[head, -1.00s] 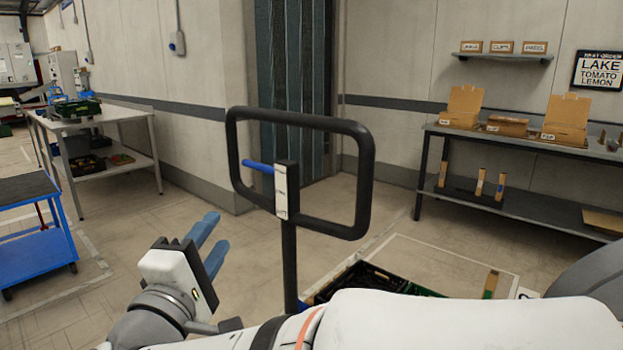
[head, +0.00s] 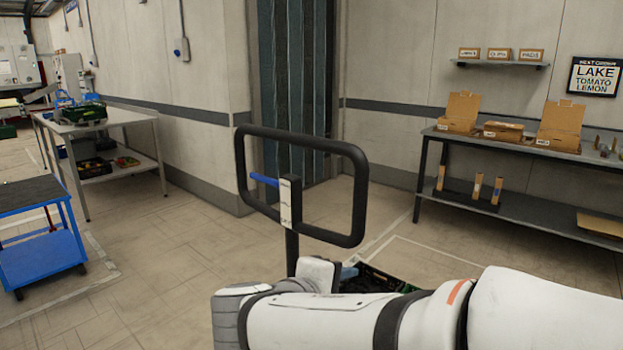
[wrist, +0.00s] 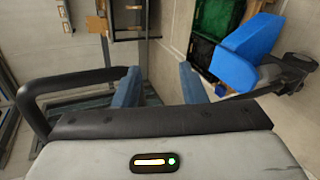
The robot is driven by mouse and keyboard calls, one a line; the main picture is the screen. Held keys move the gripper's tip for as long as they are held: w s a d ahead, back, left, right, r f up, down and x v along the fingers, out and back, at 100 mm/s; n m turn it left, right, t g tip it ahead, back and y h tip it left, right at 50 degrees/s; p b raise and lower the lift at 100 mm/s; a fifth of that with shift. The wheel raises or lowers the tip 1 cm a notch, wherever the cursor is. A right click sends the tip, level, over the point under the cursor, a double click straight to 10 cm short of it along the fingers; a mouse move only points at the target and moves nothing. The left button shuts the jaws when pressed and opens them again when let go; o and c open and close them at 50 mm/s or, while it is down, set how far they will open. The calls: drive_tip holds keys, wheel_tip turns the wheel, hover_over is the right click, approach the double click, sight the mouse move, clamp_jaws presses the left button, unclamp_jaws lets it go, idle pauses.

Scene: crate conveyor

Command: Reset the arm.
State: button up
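My gripper shows in the wrist view (wrist: 160,83) with its two blue fingers apart and only floor seen between them, so it is open and empty. In the head view my arm crosses the lower right and hides most of the gripper; a bit of blue finger (head: 348,272) shows beyond it. A black upright handle loop (head: 358,195) with a blue lever (head: 264,180) stands just beyond my arm. Whether my gripper touches the post is hidden.
A dark crate (head: 385,278) sits on the floor behind my arm. A shelf table with cardboard boxes (head: 560,124) stands at the right wall. A blue cart (head: 45,258) and a grey table (head: 130,114) are at left. Floor at lower left is clear.

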drive_tip(key=s+d+m+g+y+p, duration=0.7)
drive_tip(key=s+d+m+y+p, duration=0.1)
drive_tip(key=s+d+m+p, duration=0.2)
drive_tip(key=shift+s+f+m+g, duration=0.15)
drive_tip(key=shift+f+m+g, duration=0.15)
drive_tip(key=shift+m, duration=0.6)
drive_tip(key=shift+d, duration=0.1)
idle(0.8)
